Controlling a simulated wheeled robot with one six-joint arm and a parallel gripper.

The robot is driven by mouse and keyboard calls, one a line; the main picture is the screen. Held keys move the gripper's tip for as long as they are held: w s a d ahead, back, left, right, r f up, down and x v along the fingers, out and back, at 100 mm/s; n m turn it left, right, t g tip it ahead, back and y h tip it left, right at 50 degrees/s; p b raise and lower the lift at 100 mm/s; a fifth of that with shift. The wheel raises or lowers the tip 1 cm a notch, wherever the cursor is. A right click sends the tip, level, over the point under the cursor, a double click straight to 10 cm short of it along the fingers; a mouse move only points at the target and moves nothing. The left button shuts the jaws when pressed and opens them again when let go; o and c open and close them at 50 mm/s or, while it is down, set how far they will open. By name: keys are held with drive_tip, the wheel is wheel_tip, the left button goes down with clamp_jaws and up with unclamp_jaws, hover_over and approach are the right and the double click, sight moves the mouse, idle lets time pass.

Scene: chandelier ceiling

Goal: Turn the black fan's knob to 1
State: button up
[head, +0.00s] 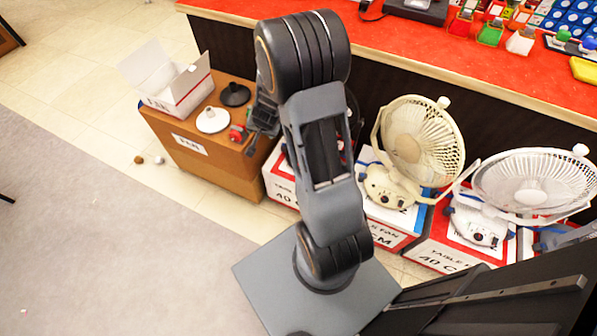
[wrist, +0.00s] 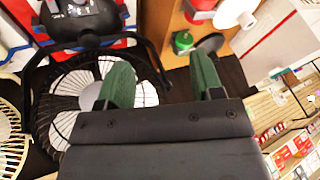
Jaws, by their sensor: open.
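The black fan (wrist: 62,75) fills the left of the wrist view, upside down there, with its round cage below and its base (wrist: 85,20) at the top edge. A pale panel shows on the base, but I cannot make out the knob's setting. In the head view most of the black fan (head: 354,113) is hidden behind my arm. My gripper (wrist: 160,62) is open and empty, its green fingers apart. The left finger overlaps the cage's right side in the picture; I cannot tell if it touches. In the head view my gripper (head: 262,124) hangs by the cardboard box's right end.
A cream fan (head: 420,140) and a white fan (head: 535,185) stand on boxes to the right. The cardboard box (head: 190,155) on the left bears a white carton (head: 170,92) and small bases. A red counter (head: 440,50) runs behind. Floor at left is mostly clear.

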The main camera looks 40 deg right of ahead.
drive_tip(key=d+f+m+g+h+b, duration=0.1)
drive_tip(key=d+f, duration=0.3)
drive_tip(key=f, duration=0.7)
drive_tip(key=d+f+m+g+h+b, duration=0.1)
drive_tip(key=d+f+b, duration=0.3)
drive_tip(key=f, duration=0.6)
drive_tip(key=s+d+f+m+h+b, duration=0.1)
drive_tip(key=d+f+m+b, duration=0.1)
drive_tip(key=d+f, duration=0.4)
wheel_tip(320, 180, down, 6)
drive_tip(key=shift+s+r+m+g+b, duration=0.1)
drive_tip(key=shift+r+m+g+b, duration=0.1)
drive_tip(key=shift+m+g+b, duration=0.35)
drive_tip(key=c, duration=0.9)
drive_tip(key=shift+f+b, duration=0.1)
drive_tip(key=shift+b, duration=0.35)
